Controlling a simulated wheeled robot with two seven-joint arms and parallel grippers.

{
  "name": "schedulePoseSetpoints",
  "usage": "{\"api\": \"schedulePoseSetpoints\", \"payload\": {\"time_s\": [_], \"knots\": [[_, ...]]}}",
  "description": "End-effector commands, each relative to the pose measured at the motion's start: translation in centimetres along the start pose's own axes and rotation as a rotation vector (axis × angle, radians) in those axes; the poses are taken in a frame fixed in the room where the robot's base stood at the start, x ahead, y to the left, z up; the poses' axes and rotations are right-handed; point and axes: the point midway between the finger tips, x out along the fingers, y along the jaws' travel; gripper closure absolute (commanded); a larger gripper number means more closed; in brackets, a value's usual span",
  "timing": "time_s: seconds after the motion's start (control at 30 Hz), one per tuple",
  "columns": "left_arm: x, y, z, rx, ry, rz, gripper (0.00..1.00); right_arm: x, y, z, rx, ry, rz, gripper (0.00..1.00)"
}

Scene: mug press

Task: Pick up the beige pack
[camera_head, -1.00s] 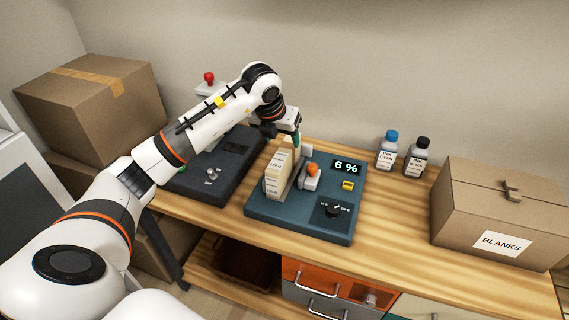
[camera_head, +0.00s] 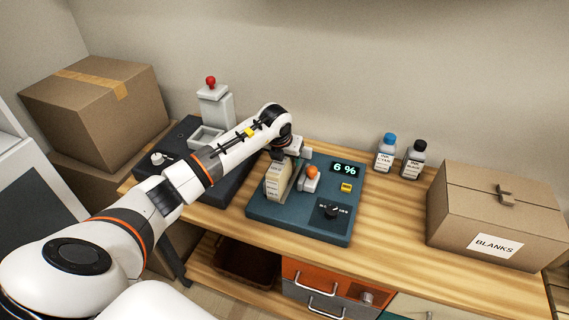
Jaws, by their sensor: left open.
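The beige pack (camera_head: 276,181) stands upright on the left part of the teal machine (camera_head: 290,218), with printed labels on its front side. My left gripper (camera_head: 285,158) is over the pack's back upper end, pointing down. It is open, and its fingertips are largely hidden by the wrist and the pack. I cannot tell whether the fingers touch the pack. My right gripper is not in view.
Ink bottles (camera_head: 385,155) stand behind. A BLANKS box (camera_head: 495,215) is at right. A dark device (camera_head: 185,150) lies under my left arm.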

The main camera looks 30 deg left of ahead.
Motion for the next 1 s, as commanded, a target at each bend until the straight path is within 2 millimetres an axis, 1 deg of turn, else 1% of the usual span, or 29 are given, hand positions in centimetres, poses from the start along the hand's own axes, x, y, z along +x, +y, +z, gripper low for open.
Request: {"api": "schedulePoseSetpoints", "payload": {"time_s": [0.1, 0.27, 0.3, 0.57, 0.6, 0.63, 0.7, 0.87, 1.0], "knots": [[0.5, 0.0, 0.0, 0.000, 0.000, 0.001, 0.38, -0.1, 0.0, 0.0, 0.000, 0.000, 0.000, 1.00], [0.6, 0.0, 0.0, 0.000, 0.001, 0.001, 0.38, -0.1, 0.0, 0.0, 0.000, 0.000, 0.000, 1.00], [0.6, 0.0, 0.0, 0.000, 0.001, 0.001, 0.40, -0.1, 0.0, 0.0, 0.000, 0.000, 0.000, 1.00], [0.6, 0.0, 0.0, 0.000, 0.001, 0.001, 0.82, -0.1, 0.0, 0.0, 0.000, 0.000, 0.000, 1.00], [0.5, 0.0, 0.0, 0.000, 0.001, 0.001, 0.89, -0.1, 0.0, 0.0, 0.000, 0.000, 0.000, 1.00], [0.5, 0.0, 0.0, 0.000, 0.001, 0.001, 0.94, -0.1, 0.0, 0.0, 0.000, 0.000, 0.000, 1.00], [0.5, 0.0, -0.1, 0.000, 0.003, 0.002, 1.00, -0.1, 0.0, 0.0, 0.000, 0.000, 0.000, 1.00], [0.4, 0.0, -0.1, 0.000, 0.004, 0.001, 1.00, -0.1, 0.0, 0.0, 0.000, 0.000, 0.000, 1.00], [-0.5, 0.0, -0.6, 0.000, 0.007, 0.001, 1.00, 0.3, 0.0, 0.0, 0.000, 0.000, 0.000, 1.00]]}}
